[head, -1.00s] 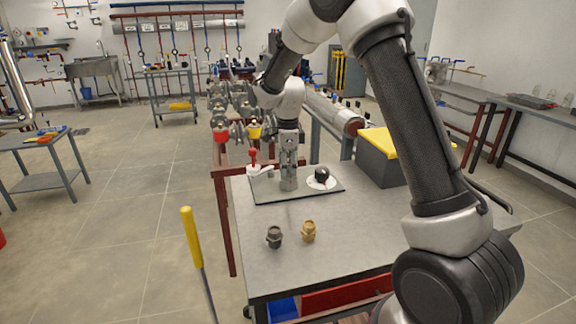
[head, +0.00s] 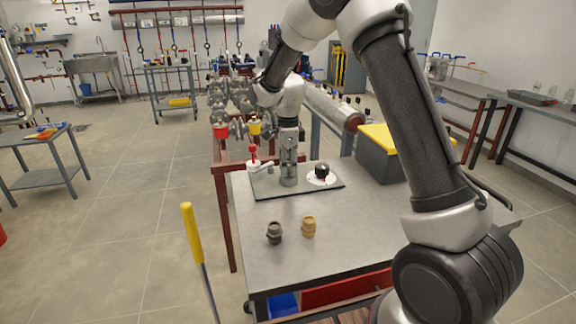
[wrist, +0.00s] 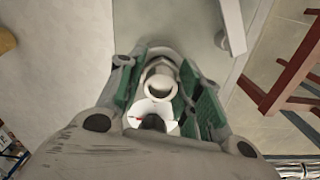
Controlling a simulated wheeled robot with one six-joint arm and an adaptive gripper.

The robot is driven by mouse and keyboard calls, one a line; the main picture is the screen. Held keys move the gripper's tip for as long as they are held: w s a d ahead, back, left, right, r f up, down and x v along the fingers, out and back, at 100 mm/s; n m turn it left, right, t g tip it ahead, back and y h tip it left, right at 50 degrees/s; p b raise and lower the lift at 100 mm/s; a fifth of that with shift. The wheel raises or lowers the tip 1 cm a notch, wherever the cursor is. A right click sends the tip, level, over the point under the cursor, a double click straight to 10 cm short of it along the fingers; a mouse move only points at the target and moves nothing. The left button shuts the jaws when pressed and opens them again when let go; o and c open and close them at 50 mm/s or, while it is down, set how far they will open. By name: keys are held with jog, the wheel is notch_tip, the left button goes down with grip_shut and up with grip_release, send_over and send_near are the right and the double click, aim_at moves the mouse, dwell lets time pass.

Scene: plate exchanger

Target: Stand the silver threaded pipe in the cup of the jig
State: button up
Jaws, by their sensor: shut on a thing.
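My gripper (head: 288,158) points down over the dark plate of the jig (head: 268,191). In the wrist view its green-padded fingers (wrist: 160,92) are closed around the silver threaded pipe (wrist: 159,86), whose round open end faces the camera. In the head view a grey cylinder (head: 288,180) stands right below the fingers, at the plate. I cannot tell how much of it is pipe and how much is the cup, or whether the pipe is seated. The pipe looks roughly upright.
A white disc with a black knob (head: 321,171) sits right of the gripper on the jig. A white part with a red handle (head: 254,156) is at its left. A dark fitting (head: 274,233) and a brass fitting (head: 308,227) stand in front. A yellow-lidded box (head: 378,158) is at right.

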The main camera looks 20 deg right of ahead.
jog(key=shift+f, duration=0.3)
jog(key=o, duration=1.1)
jog(key=shift+o, duration=0.2)
jog(key=shift+r, duration=0.1)
notch_tip(320, 180, up, 12)
